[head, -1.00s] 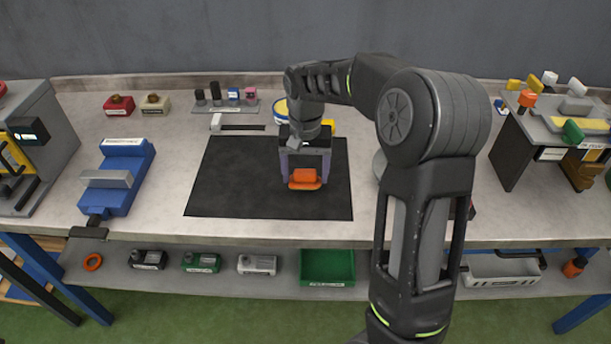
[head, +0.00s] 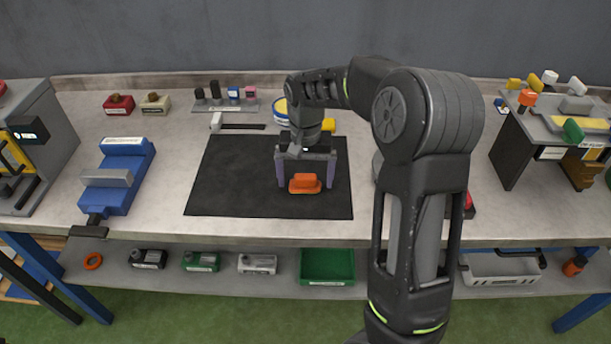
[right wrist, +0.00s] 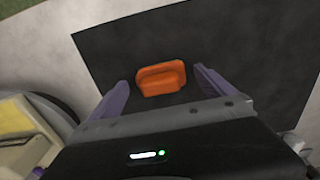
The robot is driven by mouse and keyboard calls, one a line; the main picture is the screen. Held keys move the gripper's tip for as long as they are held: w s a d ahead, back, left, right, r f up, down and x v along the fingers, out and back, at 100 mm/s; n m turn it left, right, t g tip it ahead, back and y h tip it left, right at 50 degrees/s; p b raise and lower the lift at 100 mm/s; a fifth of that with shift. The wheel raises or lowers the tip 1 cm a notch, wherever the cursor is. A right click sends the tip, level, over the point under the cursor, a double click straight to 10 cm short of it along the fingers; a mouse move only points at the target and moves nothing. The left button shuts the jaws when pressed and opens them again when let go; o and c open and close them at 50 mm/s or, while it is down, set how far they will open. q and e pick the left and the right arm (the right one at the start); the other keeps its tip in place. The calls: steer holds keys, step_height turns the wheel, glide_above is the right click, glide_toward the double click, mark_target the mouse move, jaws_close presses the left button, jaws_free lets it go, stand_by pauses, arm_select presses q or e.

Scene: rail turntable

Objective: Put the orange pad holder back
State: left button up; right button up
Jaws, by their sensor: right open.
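The orange pad holder (head: 305,184) sits on the black mat (head: 230,180), near the mat's right side. It also shows in the right wrist view (right wrist: 161,78), lying on the mat. My right gripper (head: 306,186) is open, with its two purple fingers on either side of the holder in the head view. In the right wrist view the right gripper's fingers (right wrist: 162,88) stand apart with a gap to the holder, which lies just beyond and between them. Whether the fingers touch the mat cannot be told. My left gripper is not in view.
A blue vise-like fixture (head: 122,175) stands left of the mat. A rack with several small blocks (head: 225,104) is behind it. A raised stand (head: 530,140) with coloured holders is at the right. A green bin (head: 327,265) sits on the lower shelf. The mat's left half is clear.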

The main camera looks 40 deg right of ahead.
mark_target(305, 176)
steer(key=shift+r, duration=0.1)
steer(key=shift+r, duration=0.2)
step_height(305, 176, up, 12)
steer(key=shift+b, duration=0.45)
steer(key=shift+f, duration=0.15)
